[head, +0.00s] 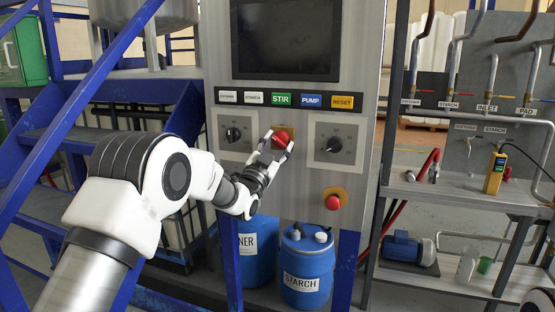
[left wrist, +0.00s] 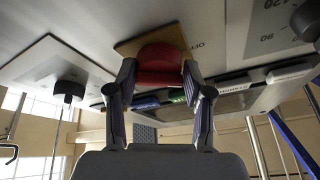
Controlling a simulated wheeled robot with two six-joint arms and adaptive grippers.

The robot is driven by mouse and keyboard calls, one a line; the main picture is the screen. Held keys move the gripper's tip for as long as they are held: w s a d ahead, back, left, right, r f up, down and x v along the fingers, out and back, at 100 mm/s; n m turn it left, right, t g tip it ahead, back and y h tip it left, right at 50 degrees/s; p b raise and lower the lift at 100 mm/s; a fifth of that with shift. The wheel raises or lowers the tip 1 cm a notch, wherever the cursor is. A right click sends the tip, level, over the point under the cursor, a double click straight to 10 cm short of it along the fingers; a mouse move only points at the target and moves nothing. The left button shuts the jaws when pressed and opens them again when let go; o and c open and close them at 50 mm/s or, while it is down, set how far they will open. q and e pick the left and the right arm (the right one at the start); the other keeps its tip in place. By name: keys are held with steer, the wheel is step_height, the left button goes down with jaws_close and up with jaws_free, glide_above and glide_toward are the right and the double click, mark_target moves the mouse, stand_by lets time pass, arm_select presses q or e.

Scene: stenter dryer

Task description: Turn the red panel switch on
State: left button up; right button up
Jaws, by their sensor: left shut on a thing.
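The red panel switch (head: 281,138) sits on a yellowish plate in the middle of the grey control panel, between two black dials. My left gripper (head: 276,146) is at the switch, with its fingers on either side of it. In the left wrist view the red switch (left wrist: 160,64) lies between the two fingertips of the left gripper (left wrist: 160,80), which is shut on it. The plate behind it (left wrist: 128,46) carries lettering, partly readable as "OFF". My right gripper is not in view.
Black dials (head: 233,134) and (head: 334,145) flank the switch. A row of labelled buttons, including the green STIR button (head: 281,99), runs above. A red mushroom button (head: 333,202) is below right. Blue drums (head: 307,265) stand under the panel. Blue stair rails (head: 75,105) rise at left.

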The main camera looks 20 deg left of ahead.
arm_select(q)
steer(key=m+h+b, duration=0.1)
steer(key=m, duration=0.1)
steer(key=m+b, duration=0.1)
steer(key=m, duration=0.1)
steer(key=shift+f+g+h, duration=0.2)
steer(key=shift+g+h, duration=0.2)
steer(key=m+g+h+b, duration=0.1)
steer(key=m, duration=0.2)
steer(key=shift+a+m+h+b, duration=0.1)
steer(key=shift+m+h+b, duration=0.2)
steer(key=shift+m+b, duration=0.1)
steer(key=m+g, duration=0.1)
steer(key=m, duration=0.2)
steer(key=shift+r+g+h, duration=0.1)
steer(key=shift+g+h, duration=0.2)
steer(key=shift+h, duration=0.1)
steer(key=shift+m+g+b, duration=0.3)
steer(key=shift+m+g, duration=0.2)
steer(key=shift+m, duration=1.1)
steer(key=o, duration=0.9)
steer(key=shift+o, duration=1)
steer(key=shift+r, duration=0.1)
